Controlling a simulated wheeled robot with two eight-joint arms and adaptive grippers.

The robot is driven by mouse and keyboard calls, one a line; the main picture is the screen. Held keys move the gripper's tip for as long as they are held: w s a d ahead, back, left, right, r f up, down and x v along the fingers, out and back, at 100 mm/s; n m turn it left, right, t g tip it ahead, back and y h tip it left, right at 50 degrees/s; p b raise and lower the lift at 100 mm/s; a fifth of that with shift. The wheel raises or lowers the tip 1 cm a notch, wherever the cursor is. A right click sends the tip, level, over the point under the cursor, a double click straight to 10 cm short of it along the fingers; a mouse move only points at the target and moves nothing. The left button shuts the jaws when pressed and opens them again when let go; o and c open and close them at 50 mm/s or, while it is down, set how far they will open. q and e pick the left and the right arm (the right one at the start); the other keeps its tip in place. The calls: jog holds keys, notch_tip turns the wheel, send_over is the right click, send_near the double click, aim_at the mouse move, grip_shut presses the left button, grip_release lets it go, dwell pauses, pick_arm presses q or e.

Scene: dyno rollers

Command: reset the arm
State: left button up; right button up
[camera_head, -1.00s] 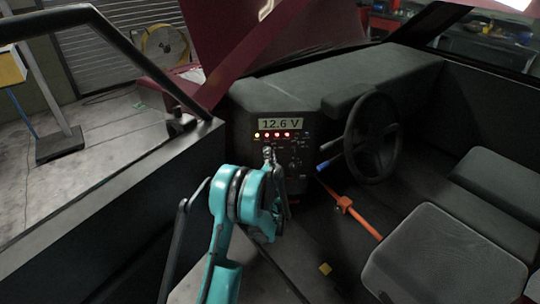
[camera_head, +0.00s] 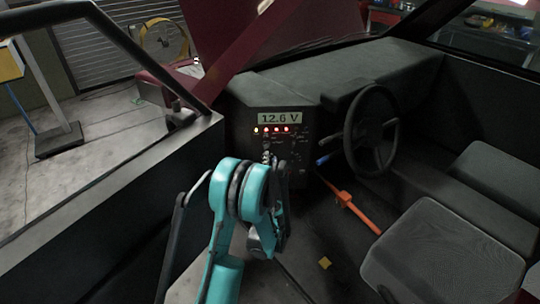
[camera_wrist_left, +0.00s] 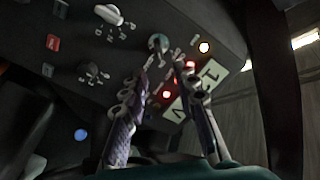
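My left arm (camera_head: 228,215) reaches into the open vehicle cabin toward the dark control panel (camera_head: 300,148). The left gripper (camera_head: 267,158) is in front of the panel, below its lit "12.6 V" display (camera_head: 280,118), and is partly hidden by my own arm in the head view. In the left wrist view the two fingers of the left gripper (camera_wrist_left: 167,88) stand apart with nothing held between them. A round knob or switch (camera_wrist_left: 158,42) on the panel shows beyond the gap; I cannot tell whether the fingers touch the panel. My right gripper is in neither view.
A steering wheel (camera_head: 371,131) and an orange lever (camera_head: 358,212) are right of the panel. A grey seat (camera_head: 442,258) fills the lower right, and a small yellow block (camera_head: 325,263) lies on the floor. The door sill (camera_head: 110,190) borders the left side.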

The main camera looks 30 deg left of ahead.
pick_arm(q)
jog(key=shift+s+d, duration=0.15)
jog(key=shift+s, duration=0.05)
dwell(0.4)
jog(key=s+d+r+n+g+h, duration=0.2)
jog(key=s+d+r+n+g, duration=0.25)
jog(key=s+r, duration=0.5)
jog(key=s+d+f+m+g+h, duration=0.1)
jog(key=s+d+f+g+h, duration=0.1)
jog(key=s+d, duration=0.6)
jog(key=s+d+f+m+g+h, duration=0.1)
jog(key=s+d+f+h, duration=0.2)
jog(key=s+d, duration=0.6)
jog(key=s+h, duration=0.2)
jog(key=s, duration=0.3)
jog(key=shift+s+d+g+h, duration=0.25)
jog(key=shift+s+g+h, duration=0.05)
jog(key=shift+g, duration=0.05)
jog(key=shift+r, duration=0.1)
